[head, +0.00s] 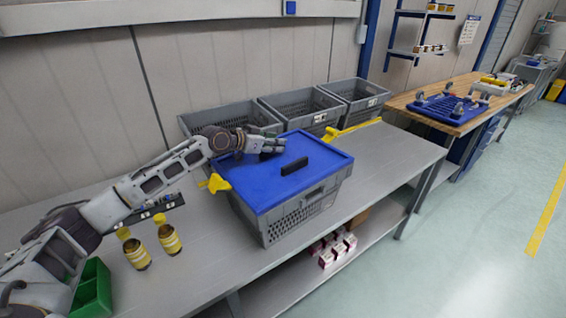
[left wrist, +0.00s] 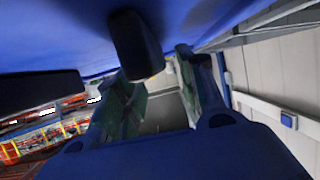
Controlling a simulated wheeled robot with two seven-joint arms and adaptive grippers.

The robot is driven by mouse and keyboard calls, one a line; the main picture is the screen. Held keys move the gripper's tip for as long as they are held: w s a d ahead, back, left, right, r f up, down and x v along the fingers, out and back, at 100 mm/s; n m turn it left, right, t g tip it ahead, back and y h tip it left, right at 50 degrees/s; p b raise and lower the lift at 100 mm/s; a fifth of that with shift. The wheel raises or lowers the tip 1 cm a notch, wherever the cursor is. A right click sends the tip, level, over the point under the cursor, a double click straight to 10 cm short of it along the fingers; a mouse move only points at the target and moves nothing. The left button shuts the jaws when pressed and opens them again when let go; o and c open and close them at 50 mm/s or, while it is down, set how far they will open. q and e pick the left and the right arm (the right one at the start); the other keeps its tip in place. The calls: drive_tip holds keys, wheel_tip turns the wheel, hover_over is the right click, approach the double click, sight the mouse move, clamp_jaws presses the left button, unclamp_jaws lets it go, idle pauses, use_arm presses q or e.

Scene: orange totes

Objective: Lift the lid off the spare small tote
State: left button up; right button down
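The small tote (head: 292,222) is grey with meshed sides and stands on the grey bench. Its blue lid (head: 325,158) lies flat on top, with a black handle (head: 294,166) near the front. My left gripper (head: 272,147) is low over the back part of the lid. In the left wrist view the lid (left wrist: 75,25) fills the top, and a black handle (left wrist: 137,45) shows near the two spread fingers (left wrist: 160,85). A second black bar (left wrist: 40,92) shows at the left. I cannot tell whether the fingers touch the handle. My right gripper is not in view.
Several open grey crates (head: 318,104) stand behind the tote. Yellow pieces (head: 216,183) lie beside it. Two yellow-capped bottles (head: 169,234) and a green bin (head: 92,289) are at the left. The bench (head: 395,150) is clear to the right.

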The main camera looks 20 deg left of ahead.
use_arm(q)
drive_tip(key=shift+x, duration=0.95)
clamp_jaws()
